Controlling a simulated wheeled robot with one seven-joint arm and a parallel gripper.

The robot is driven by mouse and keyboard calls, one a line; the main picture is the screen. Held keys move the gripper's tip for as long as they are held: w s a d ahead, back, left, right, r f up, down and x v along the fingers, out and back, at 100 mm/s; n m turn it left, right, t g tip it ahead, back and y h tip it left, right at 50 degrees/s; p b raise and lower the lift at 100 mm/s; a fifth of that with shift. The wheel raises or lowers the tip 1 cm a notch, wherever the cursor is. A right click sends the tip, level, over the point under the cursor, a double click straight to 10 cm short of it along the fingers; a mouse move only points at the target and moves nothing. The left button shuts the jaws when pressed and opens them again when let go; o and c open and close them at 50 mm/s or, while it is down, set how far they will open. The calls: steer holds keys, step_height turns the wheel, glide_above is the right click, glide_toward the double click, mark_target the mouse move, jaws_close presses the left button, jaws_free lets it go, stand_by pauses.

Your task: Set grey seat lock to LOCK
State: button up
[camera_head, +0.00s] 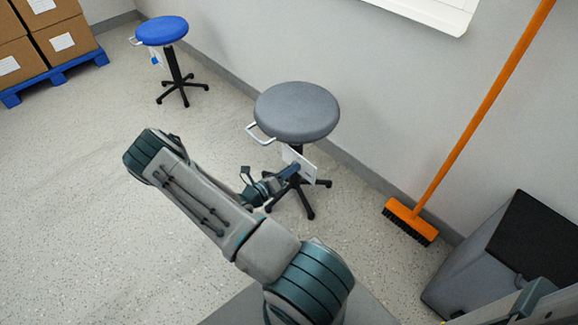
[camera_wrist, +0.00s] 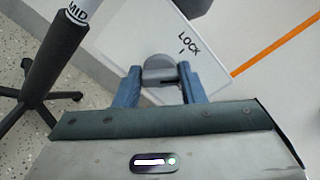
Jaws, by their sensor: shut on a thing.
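The grey stool (camera_head: 297,112) stands right of centre in the head view, with a white handle at its left. A white plate (camera_head: 300,163) hangs below its seat. In the wrist view the plate (camera_wrist: 140,40) carries the word LOCK (camera_wrist: 188,44) with a tick mark, up and right of a grey round knob (camera_wrist: 158,68). My gripper (camera_wrist: 160,84) is shut on the knob, one blue-grey finger on each side. A dark slot shows on the knob's right part, partly hidden by the right finger. In the head view my gripper (camera_head: 292,173) reaches the plate; the knob is hidden there.
A blue stool (camera_head: 162,31) stands farther back. An orange broom (camera_head: 470,125) leans on the wall at right, near a dark grey bin (camera_head: 500,250). Boxes on a blue pallet (camera_head: 55,73) are at upper left. The stool's black column (camera_wrist: 55,55), marked MID, is close left of my gripper.

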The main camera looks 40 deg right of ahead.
steer(key=shift+f+n+p, duration=0.1)
steer(key=shift+n+p, duration=1.2)
steer(key=shift+n, duration=2.5)
steer(key=o, duration=1)
steer(key=shift+a, duration=0.1)
steer(key=a, duration=0.4)
steer(key=a+p, duration=0.1)
steer(key=a, duration=0.4)
steer(key=s+a, duration=0.1)
steer(key=a, duration=0.3)
steer(key=shift+a+p, duration=0.35)
